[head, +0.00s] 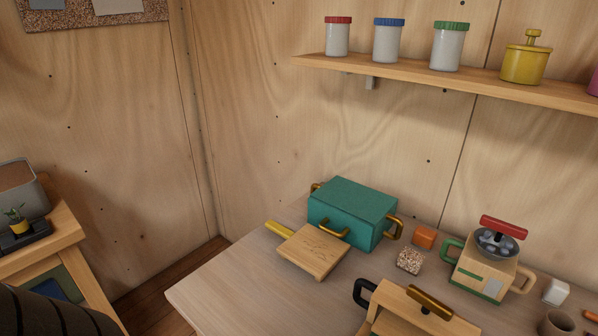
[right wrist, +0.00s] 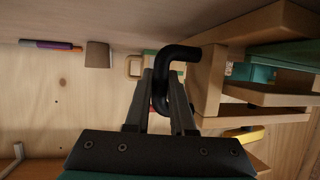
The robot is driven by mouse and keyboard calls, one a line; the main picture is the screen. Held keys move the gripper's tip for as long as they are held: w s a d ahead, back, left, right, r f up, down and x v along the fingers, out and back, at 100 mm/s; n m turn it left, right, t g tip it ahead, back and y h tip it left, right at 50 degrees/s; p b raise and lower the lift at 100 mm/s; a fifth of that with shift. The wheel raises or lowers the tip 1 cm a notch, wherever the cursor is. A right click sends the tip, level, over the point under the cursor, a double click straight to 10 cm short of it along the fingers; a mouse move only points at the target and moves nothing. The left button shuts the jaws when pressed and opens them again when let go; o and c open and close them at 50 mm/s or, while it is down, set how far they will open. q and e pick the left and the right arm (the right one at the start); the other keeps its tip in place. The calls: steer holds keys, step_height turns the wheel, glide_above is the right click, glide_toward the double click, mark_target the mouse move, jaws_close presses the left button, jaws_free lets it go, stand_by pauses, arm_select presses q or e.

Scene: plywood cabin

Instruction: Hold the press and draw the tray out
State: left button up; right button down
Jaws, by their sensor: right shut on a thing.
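The press looks like a pale wooden frame (head: 398,308) with a brass bar (head: 429,304) on top and a black side handle (head: 366,291). It stands at the bottom edge of the head view, cut off below. In the upside-down right wrist view, my right gripper (right wrist: 163,90) is shut on a black handle (right wrist: 183,54) fixed to the press's wooden side (right wrist: 210,80). The brass bar shows there too (right wrist: 243,133).
A teal box (head: 352,208) with brass handles stands behind the press, a wooden board (head: 313,252) in front of it. The table's left end is clear.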

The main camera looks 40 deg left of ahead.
steer(key=c, duration=0.7)
jaws_free()
steer(key=shift+s, duration=0.1)
